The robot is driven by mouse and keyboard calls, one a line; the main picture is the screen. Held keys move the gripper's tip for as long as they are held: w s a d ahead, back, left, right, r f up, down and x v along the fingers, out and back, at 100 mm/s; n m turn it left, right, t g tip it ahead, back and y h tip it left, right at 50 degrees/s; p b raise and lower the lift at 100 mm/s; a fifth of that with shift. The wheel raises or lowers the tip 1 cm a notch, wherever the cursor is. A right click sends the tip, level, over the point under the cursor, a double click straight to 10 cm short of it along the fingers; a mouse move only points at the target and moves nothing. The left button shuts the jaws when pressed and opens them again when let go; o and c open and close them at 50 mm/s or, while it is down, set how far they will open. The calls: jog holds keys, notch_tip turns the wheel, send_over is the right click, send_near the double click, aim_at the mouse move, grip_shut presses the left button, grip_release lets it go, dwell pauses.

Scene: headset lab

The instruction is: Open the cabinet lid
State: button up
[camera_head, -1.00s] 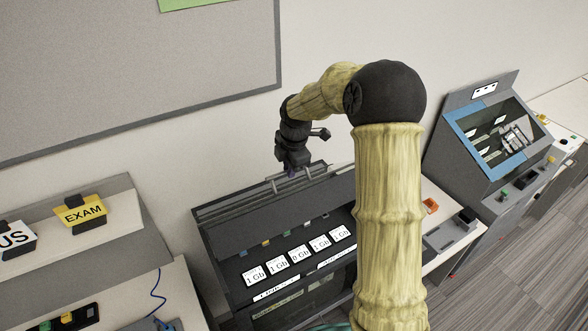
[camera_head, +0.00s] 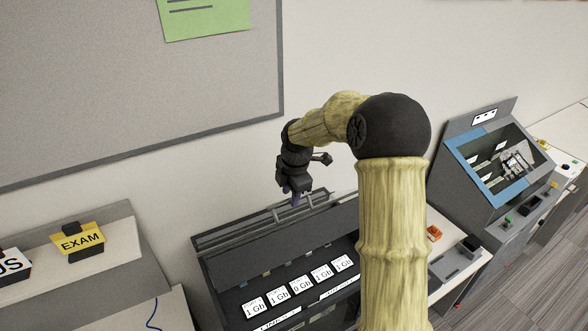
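The cabinet (camera_head: 210,270) is a dark grey box at the lower middle of the head view, against the wall. Its lid (camera_head: 275,248) is a long dark panel with a bar handle (camera_head: 313,201) along its upper edge. Under the lid's front edge, a row of white "Gb" cards (camera_head: 301,284) shows, so the front of the cabinet is uncovered. My gripper (camera_head: 296,196) points down right at the handle from behind and above. Its fingers are small and dark, so I cannot tell whether they touch the handle or how far apart they are. My arm hides the cabinet's right end.
A console with a blue-framed screen (camera_head: 493,160) stands at the right, beside a white table. A grey pinboard (camera_head: 130,80) hangs on the wall behind. Floor (camera_head: 530,275) shows at the lower right.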

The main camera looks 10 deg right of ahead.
notch_tip(320, 180, up, 15)
jog(key=s+b, duration=0.3)
jog(key=b, duration=0.1)
jog(key=s+f+m+b, duration=0.6)
jog(key=s+f+m, duration=1.5)
jog(key=f, duration=0.5)
jog(key=shift+s+h, duration=0.3)
jog(key=shift+s, duration=0.55)
jog(key=shift+d, duration=0.1)
jog(key=c, duration=0.7)
grip_shut()
